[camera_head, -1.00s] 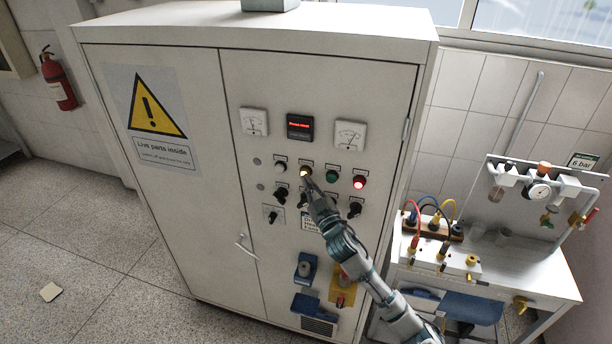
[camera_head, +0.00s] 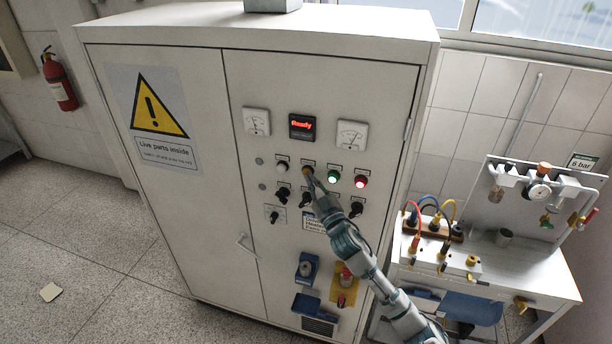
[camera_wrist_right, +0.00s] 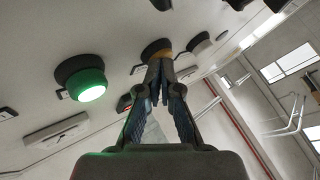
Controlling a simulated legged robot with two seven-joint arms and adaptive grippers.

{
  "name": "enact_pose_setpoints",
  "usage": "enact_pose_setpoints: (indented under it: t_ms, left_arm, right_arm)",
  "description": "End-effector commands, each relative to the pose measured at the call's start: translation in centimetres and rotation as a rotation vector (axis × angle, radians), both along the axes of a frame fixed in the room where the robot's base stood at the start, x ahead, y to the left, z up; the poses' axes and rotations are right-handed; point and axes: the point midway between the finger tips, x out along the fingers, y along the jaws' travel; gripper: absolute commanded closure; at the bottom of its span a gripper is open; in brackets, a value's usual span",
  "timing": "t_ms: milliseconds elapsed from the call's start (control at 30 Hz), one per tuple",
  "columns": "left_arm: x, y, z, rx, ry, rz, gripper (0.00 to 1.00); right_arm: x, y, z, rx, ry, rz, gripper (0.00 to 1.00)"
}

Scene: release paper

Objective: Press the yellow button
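The yellow button (camera_head: 307,170) is on the grey cabinet's control panel, between a white button (camera_head: 282,166) and a lit green button (camera_head: 333,176). It looks dull, not lit. My right gripper (camera_head: 314,180) is at its lower edge. In the right wrist view, the two fingers (camera_wrist_right: 159,84) are together with nothing seen between them. Their tips overlap the yellow button's dark collar (camera_wrist_right: 155,47) and hide part of the cap; I cannot tell whether they touch. The green button (camera_wrist_right: 88,84) glows beside them. My left gripper is not in view.
A display (camera_head: 302,126) above reads "Ready". A lit red button (camera_head: 361,182) is right of the green one. Black rotary knobs (camera_head: 282,195) sit in the row below. A bench (camera_head: 530,275) with cables and a gauge stands right of the cabinet.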

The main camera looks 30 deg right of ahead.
Motion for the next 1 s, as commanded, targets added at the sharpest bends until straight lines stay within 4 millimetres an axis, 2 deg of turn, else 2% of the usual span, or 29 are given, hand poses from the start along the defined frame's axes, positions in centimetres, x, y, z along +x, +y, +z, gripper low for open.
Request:
enact_pose_setpoints:
  t_ms: [133,567,1000]
  left_arm:
    - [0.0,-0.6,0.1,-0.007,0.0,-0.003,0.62]
    - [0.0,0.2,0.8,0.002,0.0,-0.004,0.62]
    - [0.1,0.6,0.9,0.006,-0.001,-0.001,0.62]
  right_arm:
    - [0.0,0.2,0.1,0.0,0.0,-0.004,1.0]
    - [-0.3,2.9,0.6,-0.001,-0.002,0.001,1.0]
    - [-0.7,3.2,0.5,0.0,0.0,0.0,1.0]
